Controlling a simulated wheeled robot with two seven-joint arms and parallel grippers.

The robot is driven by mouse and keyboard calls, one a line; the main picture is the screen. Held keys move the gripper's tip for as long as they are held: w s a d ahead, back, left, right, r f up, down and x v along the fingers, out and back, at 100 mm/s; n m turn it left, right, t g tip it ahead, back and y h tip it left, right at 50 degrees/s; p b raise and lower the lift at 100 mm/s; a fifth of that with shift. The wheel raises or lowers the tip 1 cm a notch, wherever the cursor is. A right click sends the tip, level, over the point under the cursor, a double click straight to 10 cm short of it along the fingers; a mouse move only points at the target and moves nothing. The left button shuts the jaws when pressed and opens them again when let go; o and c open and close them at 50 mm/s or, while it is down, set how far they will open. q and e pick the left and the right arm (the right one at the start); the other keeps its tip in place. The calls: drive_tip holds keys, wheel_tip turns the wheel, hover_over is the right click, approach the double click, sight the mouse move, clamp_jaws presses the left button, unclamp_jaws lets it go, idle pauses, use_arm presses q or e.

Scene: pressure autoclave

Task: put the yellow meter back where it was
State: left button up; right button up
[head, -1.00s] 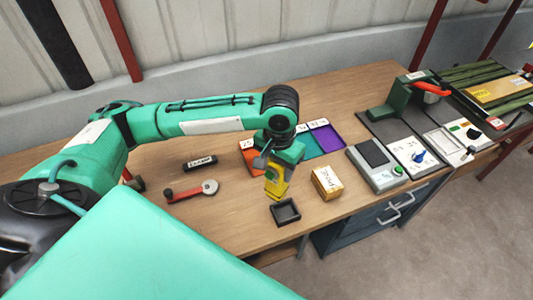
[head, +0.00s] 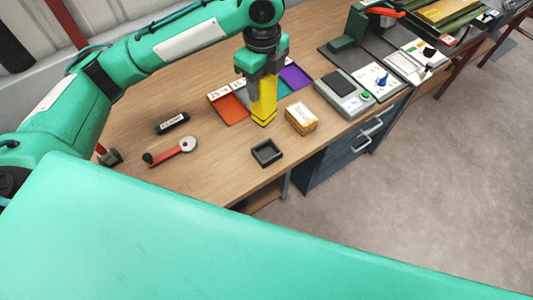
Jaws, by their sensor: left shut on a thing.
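The yellow meter (head: 264,101) hangs upright below my left gripper (head: 262,76), which is shut on its upper part. Its lower end is close to the wooden table top; I cannot tell whether it touches. It is in front of the coloured mats, left of the small wooden box (head: 301,118) and behind the small black tray (head: 267,153). My right gripper is not in view.
A red-handled tool (head: 170,152) and a black labelled block (head: 172,123) lie to the left. A grey scale (head: 343,94) stands right. The front left table top is clear.

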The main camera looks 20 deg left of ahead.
use_arm(q)
drive_tip(key=shift+w+d+r+m, duration=0.15)
drive_tip(key=shift+r+m, duration=0.15)
drive_tip(key=shift+m, duration=0.2)
drive_tip(key=shift+d+r+m, duration=0.15)
drive_tip(key=shift+r+m, duration=0.1)
drive_tip(key=shift+m, duration=0.55)
drive_tip(key=shift+f, duration=0.25)
wheel_tip(320, 180, down, 19)
drive_tip(key=p, duration=0.4)
drive_tip(key=shift+f+p, duration=0.15)
drive_tip(key=shift+p, duration=0.25)
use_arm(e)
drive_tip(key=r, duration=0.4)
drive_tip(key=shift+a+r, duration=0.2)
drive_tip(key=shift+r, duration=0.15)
use_arm(q)
drive_tip(key=shift+f, duration=0.1)
drive_tip(key=o, duration=1.2)
drive_tip(key=shift+o, duration=0.2)
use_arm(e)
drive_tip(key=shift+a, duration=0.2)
